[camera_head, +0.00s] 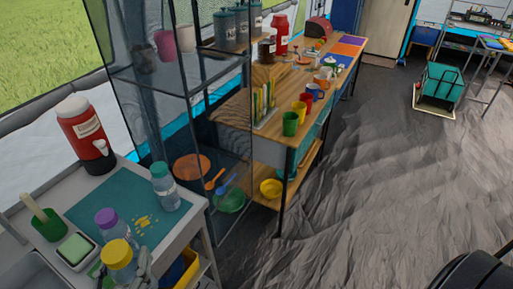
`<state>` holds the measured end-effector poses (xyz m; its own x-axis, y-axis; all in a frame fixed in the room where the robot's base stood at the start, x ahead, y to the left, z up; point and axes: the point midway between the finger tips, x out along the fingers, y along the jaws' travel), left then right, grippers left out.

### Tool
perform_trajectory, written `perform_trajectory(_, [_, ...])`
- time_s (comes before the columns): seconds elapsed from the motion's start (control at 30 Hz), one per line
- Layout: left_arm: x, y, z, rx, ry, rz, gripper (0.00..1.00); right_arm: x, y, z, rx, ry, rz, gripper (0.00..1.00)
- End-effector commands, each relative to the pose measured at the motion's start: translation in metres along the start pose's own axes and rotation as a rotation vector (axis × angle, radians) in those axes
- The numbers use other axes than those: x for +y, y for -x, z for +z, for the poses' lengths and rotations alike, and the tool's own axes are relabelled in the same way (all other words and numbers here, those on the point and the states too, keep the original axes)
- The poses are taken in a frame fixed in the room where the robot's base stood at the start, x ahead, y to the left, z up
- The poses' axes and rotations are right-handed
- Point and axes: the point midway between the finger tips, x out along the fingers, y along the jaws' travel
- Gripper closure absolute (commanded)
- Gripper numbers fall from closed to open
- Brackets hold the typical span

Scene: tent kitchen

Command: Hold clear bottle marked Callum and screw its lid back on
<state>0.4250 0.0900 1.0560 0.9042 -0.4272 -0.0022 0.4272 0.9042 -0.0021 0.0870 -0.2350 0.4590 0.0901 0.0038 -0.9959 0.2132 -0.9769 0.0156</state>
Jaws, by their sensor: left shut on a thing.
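Three clear bottles stand at the left counter: one with a teal lid (160,170), one with a purple lid (106,217) and one with a yellow lid (117,253). The teal-lidded bottle and the purple-lidded bottle stand upright on a teal mat (97,203). Their labels are too small to read, so I cannot tell which is marked Callum. My left gripper (141,266), grey, is at the right side of the yellow-lidded bottle and shut on it. The lower part of this bottle is largely hidden. My right gripper is not in view.
A red drink cooler (86,137) stands at the counter's back. A green pot (47,226) and a green sponge in a dish (75,248) are left of the bottles. Yellow crumbs lie on the mat. A glass-sided shelf (215,75) rises just beyond the counter.

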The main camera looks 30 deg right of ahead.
Motion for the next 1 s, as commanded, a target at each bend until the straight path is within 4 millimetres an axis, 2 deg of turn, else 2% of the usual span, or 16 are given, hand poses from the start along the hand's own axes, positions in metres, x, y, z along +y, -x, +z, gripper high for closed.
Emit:
perform_trajectory(0.2, [0.042,0.046,-0.006,0.006,0.005,0.269,1.00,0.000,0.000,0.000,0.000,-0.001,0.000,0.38])
perform_trajectory(0.4, [0.068,0.077,-0.007,0.002,0.001,0.416,1.00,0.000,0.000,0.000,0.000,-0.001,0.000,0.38])
perform_trajectory(0.53, [0.073,0.083,-0.006,-0.001,0.000,0.444,1.00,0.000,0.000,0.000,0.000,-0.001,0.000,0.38])
perform_trajectory(0.77, [0.073,0.083,-0.006,-0.002,-0.001,0.443,1.00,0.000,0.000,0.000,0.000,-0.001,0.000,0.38])
perform_trajectory(1.0, [0.072,0.083,-0.006,-0.002,-0.001,0.442,1.00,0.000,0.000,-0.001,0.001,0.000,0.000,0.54])
